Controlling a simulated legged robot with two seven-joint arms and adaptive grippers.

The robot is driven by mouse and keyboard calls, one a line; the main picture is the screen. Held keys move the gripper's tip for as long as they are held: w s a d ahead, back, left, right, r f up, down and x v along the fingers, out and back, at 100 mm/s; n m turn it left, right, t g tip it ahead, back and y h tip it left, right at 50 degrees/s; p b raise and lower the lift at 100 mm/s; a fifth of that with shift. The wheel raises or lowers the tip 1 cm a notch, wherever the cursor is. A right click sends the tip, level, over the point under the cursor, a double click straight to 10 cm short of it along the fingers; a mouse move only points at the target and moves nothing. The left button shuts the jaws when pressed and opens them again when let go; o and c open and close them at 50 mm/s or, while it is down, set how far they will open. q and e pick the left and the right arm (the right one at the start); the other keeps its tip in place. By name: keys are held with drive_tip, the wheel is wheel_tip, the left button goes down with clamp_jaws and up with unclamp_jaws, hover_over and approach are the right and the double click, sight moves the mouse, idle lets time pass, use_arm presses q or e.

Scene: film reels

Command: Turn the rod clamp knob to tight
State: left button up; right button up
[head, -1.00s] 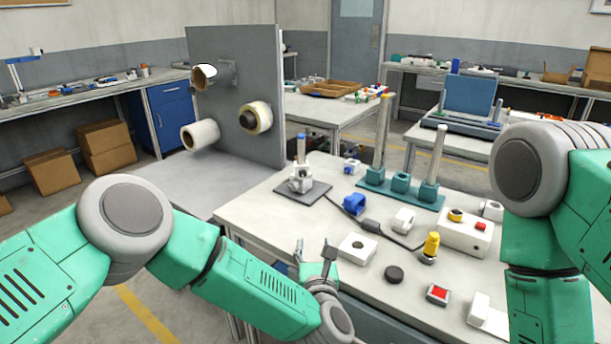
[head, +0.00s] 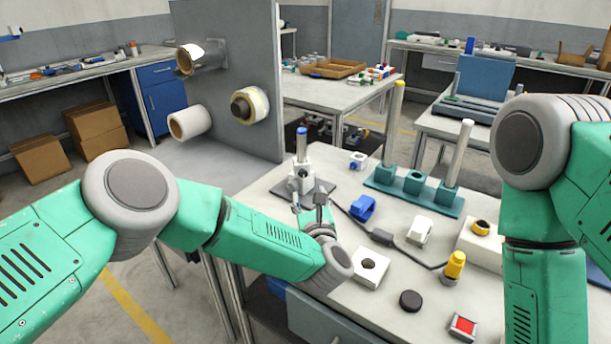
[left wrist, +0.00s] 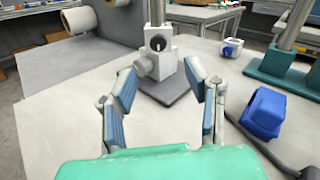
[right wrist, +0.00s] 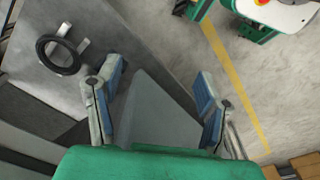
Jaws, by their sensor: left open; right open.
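The rod clamp, a white block (head: 298,181) on a dark base plate (left wrist: 172,92), stands upright at the table's far left. A rod with a blue top (head: 301,143) rises from it. I cannot read the knob's setting. My left gripper (head: 308,202) is open just in front of the clamp. In the left wrist view its fingers (left wrist: 168,82) are spread, with the clamp beyond them, apart from the knob. My right gripper (right wrist: 160,76) is open and empty, away from the clamp.
A blue clip (head: 362,208) and a dark cable lie right of the clamp. A teal stand (head: 420,197) with tall rods is behind. A grey panel (head: 225,150) with reels stands left.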

sight(304, 174)
use_arm(q)
drive_tip(key=w, duration=0.2)
drive_tip(key=w+a, duration=0.1)
drive_tip(key=w, duration=0.2)
drive_tip(key=w+b, duration=0.1)
drive_tip(key=w, duration=0.2)
drive_tip(key=shift+a+f, duration=0.2)
drive_tip(key=shift+w+d, duration=0.15)
drive_tip(key=shift+w, duration=0.6)
clamp_jaws()
